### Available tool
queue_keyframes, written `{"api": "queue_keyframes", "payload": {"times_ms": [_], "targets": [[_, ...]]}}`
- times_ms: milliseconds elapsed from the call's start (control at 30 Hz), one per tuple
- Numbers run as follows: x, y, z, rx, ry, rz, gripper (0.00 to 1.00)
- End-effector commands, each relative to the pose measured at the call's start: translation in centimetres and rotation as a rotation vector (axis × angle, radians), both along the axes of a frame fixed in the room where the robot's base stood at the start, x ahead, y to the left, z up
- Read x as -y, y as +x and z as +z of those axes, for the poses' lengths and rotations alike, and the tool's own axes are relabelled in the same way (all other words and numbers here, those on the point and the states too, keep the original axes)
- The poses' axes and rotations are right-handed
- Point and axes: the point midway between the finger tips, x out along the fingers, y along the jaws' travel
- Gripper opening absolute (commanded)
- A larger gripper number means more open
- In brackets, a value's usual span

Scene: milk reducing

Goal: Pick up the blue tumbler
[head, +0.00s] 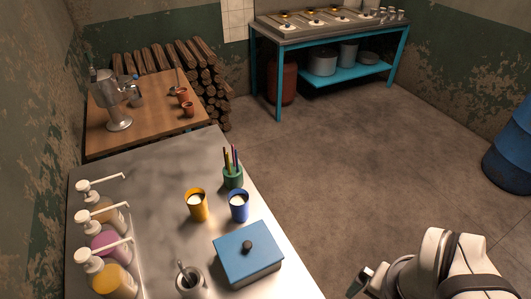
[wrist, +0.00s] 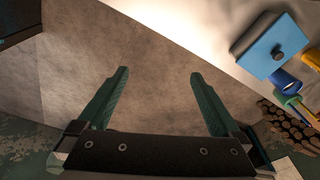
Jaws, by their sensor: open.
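The blue tumbler (head: 238,207) stands upright on the metal counter (head: 160,165), with something white inside it. It stands just right of a yellow tumbler (head: 196,206) and behind a blue box with a dark knob (head: 248,254). In the wrist view the blue tumbler (wrist: 285,82) shows at the right, next to the blue box (wrist: 268,45). My gripper (wrist: 160,75) is open and empty, its two green fingers wide apart over the floor. In the head view my gripper (head: 362,283) is at the bottom right, off the counter and well apart from the tumbler.
A green pen cup (head: 233,176) stands right behind the blue tumbler. Several pump bottles (head: 112,281) line the counter's left side, and a grey cup with a utensil (head: 190,283) stands near the front. Open floor (head: 340,170) lies right of the counter.

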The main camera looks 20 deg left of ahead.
Motion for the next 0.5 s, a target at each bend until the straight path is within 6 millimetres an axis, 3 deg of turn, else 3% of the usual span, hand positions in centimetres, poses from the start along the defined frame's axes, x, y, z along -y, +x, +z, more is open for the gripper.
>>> {"api": "queue_keyframes", "payload": {"times_ms": [67, 100, 133, 200, 267, 300, 367, 400, 500], "targets": [[2.7, 7.6, -0.6, 0.158, -0.156, 0.157, 1.00], [3.2, 12.2, -0.7, 0.264, -0.221, 0.271, 1.00], [2.9, 15.4, -0.9, 0.345, -0.253, 0.365, 1.00], [0.2, 22.0, -1.7, 0.527, -0.268, 0.605, 1.00], [-3.8, 25.7, -3.0, 0.672, -0.212, 0.822, 1.00], [-6.9, 26.9, -4.1, 0.758, -0.145, 0.962, 1.00], [-11.4, 27.0, -5.8, 0.865, -0.011, 1.148, 1.00], [-14.0, 26.2, -6.7, 0.921, 0.089, 1.252, 1.00], [-18.1, 23.1, -8.3, 1.014, 0.314, 1.432, 1.00]]}}
